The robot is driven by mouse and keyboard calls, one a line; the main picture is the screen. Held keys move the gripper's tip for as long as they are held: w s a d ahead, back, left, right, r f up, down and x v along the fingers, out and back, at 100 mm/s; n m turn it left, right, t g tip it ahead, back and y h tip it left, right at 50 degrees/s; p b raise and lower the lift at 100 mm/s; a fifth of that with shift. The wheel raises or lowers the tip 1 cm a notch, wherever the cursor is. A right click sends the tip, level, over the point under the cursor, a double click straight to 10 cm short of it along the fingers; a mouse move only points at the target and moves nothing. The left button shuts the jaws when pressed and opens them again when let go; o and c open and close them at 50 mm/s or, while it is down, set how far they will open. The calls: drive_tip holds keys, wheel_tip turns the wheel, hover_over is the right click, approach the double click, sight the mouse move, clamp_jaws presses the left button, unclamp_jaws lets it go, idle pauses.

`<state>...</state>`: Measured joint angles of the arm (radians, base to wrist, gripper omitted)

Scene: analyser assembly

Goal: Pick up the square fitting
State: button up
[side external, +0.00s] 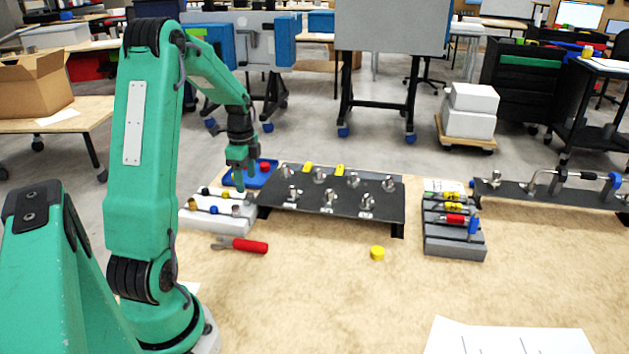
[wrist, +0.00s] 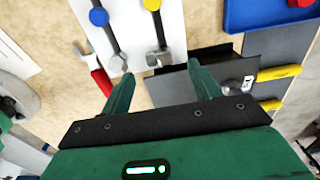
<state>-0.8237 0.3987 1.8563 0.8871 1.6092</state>
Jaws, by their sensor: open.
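My gripper (side external: 241,178) hangs above the back right end of a white holder (side external: 214,222), close to the left edge of a dark panel. In the wrist view my gripper (wrist: 160,70) has its fingers apart with nothing held between them. Ahead of the fingers, a rod with a blue collar (wrist: 98,17) and a rod with a yellow collar (wrist: 152,5) lie on the white holder, each ending in a metal fitting. The yellow-collared rod's metal end (wrist: 158,58) lies between the finger lines. I cannot tell which fitting is the square one.
The dark panel (side external: 300,209) carries several metal fittings and yellow tags. A blue tray (side external: 267,179) stands behind the holder. A red-handled tool (side external: 250,246), a yellow cap (side external: 377,253) and a grey rack (side external: 455,248) are on the table. The front middle is mostly clear.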

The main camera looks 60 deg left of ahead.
sight(248, 195)
drive_tip(key=shift+f, duration=0.25)
drive_tip(key=shift+d+f, duration=0.1)
drive_tip(key=shift+f, duration=2.4)
drive_tip(key=shift+c, duration=0.4)
drive_tip(key=c, duration=1)
